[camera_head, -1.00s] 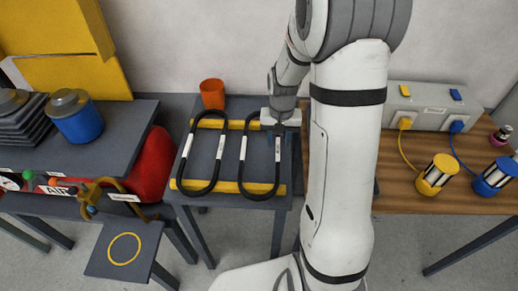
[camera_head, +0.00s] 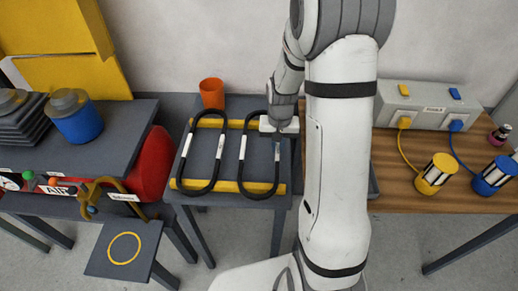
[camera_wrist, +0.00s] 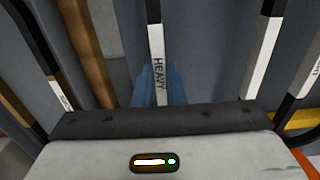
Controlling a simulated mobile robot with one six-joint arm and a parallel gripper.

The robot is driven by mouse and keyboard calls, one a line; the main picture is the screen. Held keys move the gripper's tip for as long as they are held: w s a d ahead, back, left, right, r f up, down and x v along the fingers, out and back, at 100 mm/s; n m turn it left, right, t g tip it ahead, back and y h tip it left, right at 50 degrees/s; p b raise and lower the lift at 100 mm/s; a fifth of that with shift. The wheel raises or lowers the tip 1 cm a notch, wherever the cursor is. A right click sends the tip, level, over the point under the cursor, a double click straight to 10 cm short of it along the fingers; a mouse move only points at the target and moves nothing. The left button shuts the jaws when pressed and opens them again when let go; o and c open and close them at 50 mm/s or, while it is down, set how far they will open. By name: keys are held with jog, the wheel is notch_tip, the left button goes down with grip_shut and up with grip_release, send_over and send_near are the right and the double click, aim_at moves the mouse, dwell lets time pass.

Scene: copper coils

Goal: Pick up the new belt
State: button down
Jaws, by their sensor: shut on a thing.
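Two black looped belts with white labels lie side by side on a small grey table (camera_head: 235,210). The left belt (camera_head: 180,167) is untouched. My gripper (camera_head: 277,152) is at the right strand of the right belt (camera_head: 240,172), pointing down. In the wrist view its blue fingers (camera_wrist: 160,86) are shut around a strand of the right belt (camera_wrist: 157,45) at a white label reading "HEAVY". The belt still appears to lie flat. Which belt is the new one cannot be told from the labels in the head view.
Two yellow strips (camera_head: 228,187) cross under the belts. An orange cup (camera_head: 212,93) stands behind them. A wooden table (camera_head: 410,193) with a grey box and yellow and blue coils is at right. A red tank (camera_head: 153,168) is at left.

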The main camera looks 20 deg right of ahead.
jog(key=shift+r, duration=0.1)
notch_tip(320, 180, up, 10)
dwell(0.6)
jog(key=shift+f, duration=0.2)
dwell(0.8)
